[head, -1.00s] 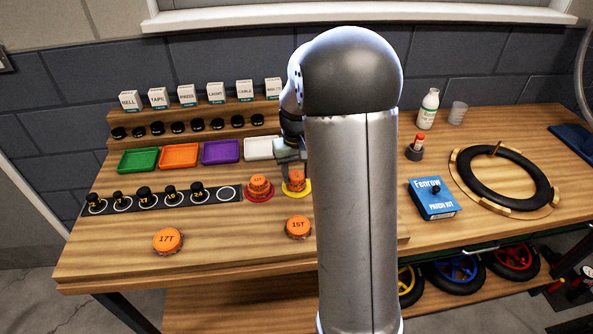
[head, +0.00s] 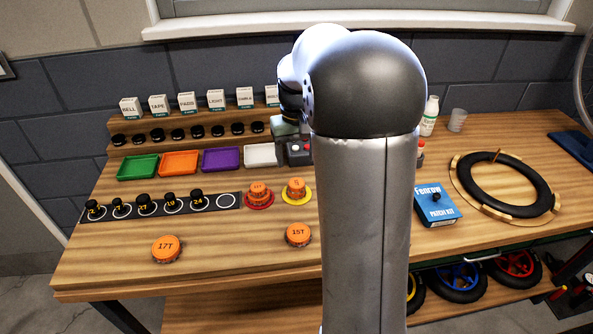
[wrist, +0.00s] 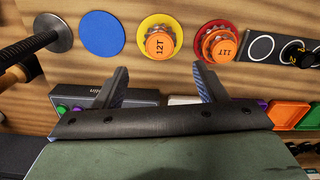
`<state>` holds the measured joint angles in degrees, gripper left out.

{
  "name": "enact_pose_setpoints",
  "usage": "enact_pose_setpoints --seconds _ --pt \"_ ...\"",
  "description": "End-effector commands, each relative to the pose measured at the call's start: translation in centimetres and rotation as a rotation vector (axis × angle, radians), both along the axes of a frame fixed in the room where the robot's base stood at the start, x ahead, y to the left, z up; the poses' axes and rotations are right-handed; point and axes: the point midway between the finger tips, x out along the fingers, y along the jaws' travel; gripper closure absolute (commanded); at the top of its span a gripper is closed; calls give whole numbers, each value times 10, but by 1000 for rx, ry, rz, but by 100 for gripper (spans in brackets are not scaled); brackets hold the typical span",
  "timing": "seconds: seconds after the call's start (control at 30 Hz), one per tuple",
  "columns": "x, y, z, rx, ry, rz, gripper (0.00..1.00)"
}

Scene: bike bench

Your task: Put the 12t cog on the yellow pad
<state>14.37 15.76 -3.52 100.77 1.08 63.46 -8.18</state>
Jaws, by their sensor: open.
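The orange 12T cog (wrist: 160,45) lies on the yellow pad (wrist: 147,22) in the wrist view, off-centre towards my gripper. In the head view the cog (head: 296,185) also shows on the yellow pad (head: 297,201). My gripper (wrist: 160,72) is open, with its two fingers apart and nothing between them. It is clear of the cog. In the head view its body (head: 295,150) is behind the pad, above the white tray's right side, and my arm hides part of it.
An 11T cog (wrist: 221,48) sits on the red pad (wrist: 204,30) beside the yellow one. A blue disc (wrist: 102,33) is on the other side. The 15T cog (head: 298,234) and 17T cog (head: 166,248) lie nearer the front. Coloured trays (head: 180,175) stand behind.

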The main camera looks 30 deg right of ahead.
Motion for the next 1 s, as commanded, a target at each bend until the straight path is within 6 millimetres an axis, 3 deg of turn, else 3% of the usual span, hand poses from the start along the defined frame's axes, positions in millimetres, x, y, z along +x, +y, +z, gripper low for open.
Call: enact_pose_setpoints --seconds 0.2,0.37,0.47,0.57,0.7,0.8,0.9,1.0 --pt "0 0 31 0 -1 0 35" --pt "-1 0 38 0 1 0 35" --pt "-9 11 39 2 -1 11 35" --pt "-40 42 37 6 -8 41 35" --pt "-115 98 20 10 -23 107 35" --pt "-168 126 0 9 -31 148 35" --pt "-209 141 -19 6 -38 179 35" --pt "-232 148 -32 4 -39 195 35"
